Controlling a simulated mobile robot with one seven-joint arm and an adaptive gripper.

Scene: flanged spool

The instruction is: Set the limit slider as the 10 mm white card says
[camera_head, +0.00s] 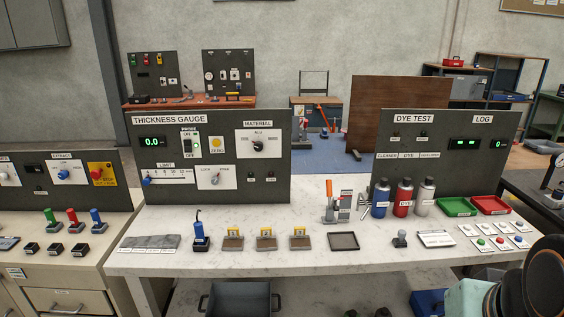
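The limit slider (148,181) is a blue knob at the left end of its white scale strip (170,177), low on the left of the dark thickness gauge panel (225,185). The scale's numbers are too small to read surely. A white card (435,239) with dark print lies on the bench right of centre; its text is too small to read, so I cannot tell whether it is the 10 mm card. The gauge display (152,141) reads 0.0 in green. My gripper is not in view; only parts of my arm show at the lower right.
On the bench (330,268) stand a blue probe (201,233), several labelled blocks (266,239), a dark tray (344,241), and bottles (404,198). The dye test panel (450,140) stands at the right. The bench's front edge is mostly clear.

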